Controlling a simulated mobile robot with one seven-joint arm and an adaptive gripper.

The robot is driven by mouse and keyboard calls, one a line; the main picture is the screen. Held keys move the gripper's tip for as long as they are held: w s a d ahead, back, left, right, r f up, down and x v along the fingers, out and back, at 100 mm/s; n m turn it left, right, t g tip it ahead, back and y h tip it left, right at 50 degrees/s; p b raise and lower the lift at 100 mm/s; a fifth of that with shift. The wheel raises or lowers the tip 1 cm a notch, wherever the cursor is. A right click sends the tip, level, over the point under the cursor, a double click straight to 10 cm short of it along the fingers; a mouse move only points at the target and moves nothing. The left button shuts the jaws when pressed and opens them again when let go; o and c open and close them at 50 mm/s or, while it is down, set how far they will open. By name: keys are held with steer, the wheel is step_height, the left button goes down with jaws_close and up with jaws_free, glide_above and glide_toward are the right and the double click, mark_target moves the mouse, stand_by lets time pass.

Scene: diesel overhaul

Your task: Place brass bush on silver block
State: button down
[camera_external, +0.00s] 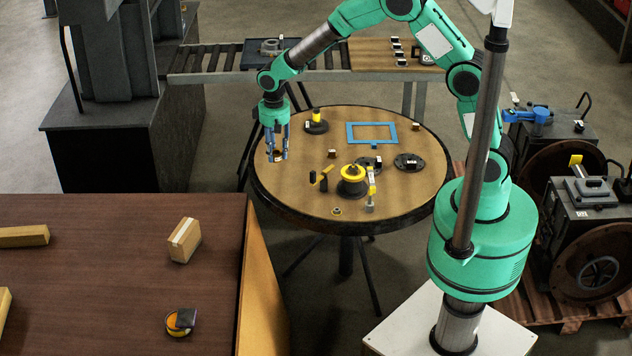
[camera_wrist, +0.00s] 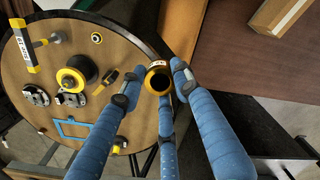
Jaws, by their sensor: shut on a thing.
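The brass bush (camera_wrist: 158,80), a short gold ring with a dark bore, sits between the blue fingers of my gripper (camera_wrist: 155,85) in the wrist view. The fingers are shut on it. In the external view my gripper (camera_external: 277,150) points down over the left edge area of the round table, with the bush small and partly hidden between its fingers. I cannot tell surely which thing is the silver block; a small grey metal piece (camera_external: 369,206) stands at the table's front, below a yellow-tagged tool.
A brown bench (camera_external: 120,260) with a carton (camera_external: 184,240) stands at front left.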

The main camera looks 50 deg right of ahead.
steer(key=w+a+n, duration=0.1)
steer(key=a, duration=1.2)
steer(key=n+p, duration=0.1)
steer(key=n, duration=0.4)
glide_above(180, 321)
step_height(180, 321, down, 11)
steer(key=shift+f, duration=0.55)
steer(key=shift+d+f, duration=0.1)
steer(key=shift+f, duration=3)
